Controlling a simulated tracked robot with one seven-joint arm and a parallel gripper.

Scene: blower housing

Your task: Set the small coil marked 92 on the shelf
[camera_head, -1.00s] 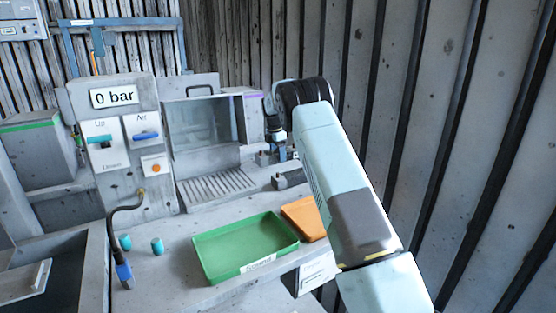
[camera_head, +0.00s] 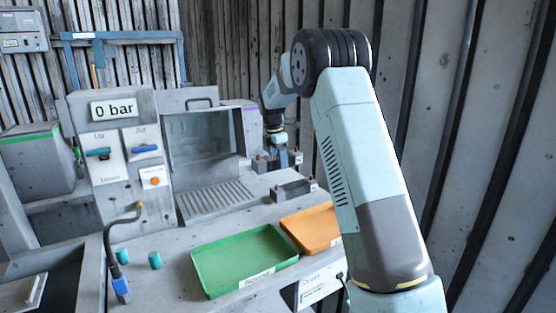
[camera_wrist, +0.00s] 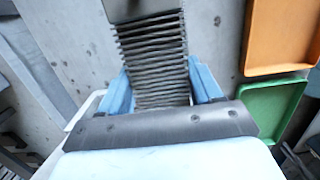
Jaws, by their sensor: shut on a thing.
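My gripper (camera_wrist: 162,88) shows in the wrist view with its two blue fingers shut on the sides of a grey finned coil (camera_wrist: 152,50). The coil's fins run across the picture, and a plain grey end lies at the top edge. I cannot read a mark 92 on it. In the head view my gripper (camera_head: 278,146) points down at the right of the glass-fronted booth, by small grey blocks (camera_head: 260,164). The held coil cannot be made out clearly there. I cannot tell for certain which surface is the shelf.
A green tray (camera_head: 212,284) and an orange tray (camera_head: 330,245) lie at the bench front. A small grey holder (camera_head: 293,190) sits behind them. Teal pegs (camera_head: 155,260) and a hose (camera_head: 108,240) stand at left. The corrugated wall is close at right.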

